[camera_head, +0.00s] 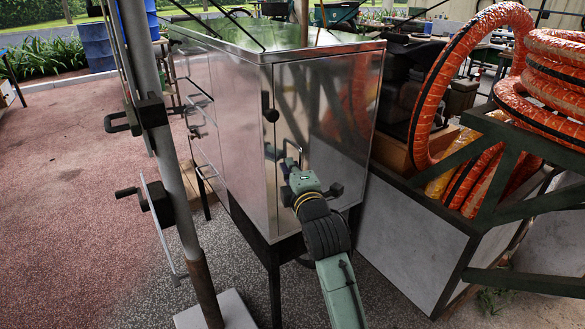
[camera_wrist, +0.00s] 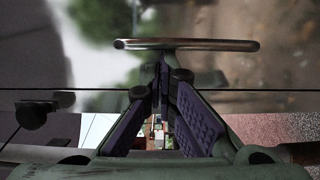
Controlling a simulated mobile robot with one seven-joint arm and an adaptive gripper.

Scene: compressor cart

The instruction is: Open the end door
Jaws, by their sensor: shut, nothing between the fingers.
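The end door (camera_head: 335,90) is the shiny metal panel on the near end of the metal cabinet (camera_head: 225,120). It looks shut, flush with the cabinet edges. Its bar handle (camera_head: 290,148) stands off the lower left part of the door. My gripper (camera_head: 292,166) is at the handle, pointing at the door. In the wrist view the handle (camera_wrist: 187,44) lies across the picture just beyond the tips of my gripper (camera_wrist: 162,65). The fingers meet at their tips with nothing between them. Whether the tips touch the bar, I cannot tell.
Dark knobs (camera_head: 270,115) sit on the cabinet's corner edge and right of my gripper (camera_head: 336,189). A grey post (camera_head: 165,150) stands at the left. A frame with orange hoses (camera_head: 480,110) stands close on the right. Open paving (camera_head: 70,200) lies left.

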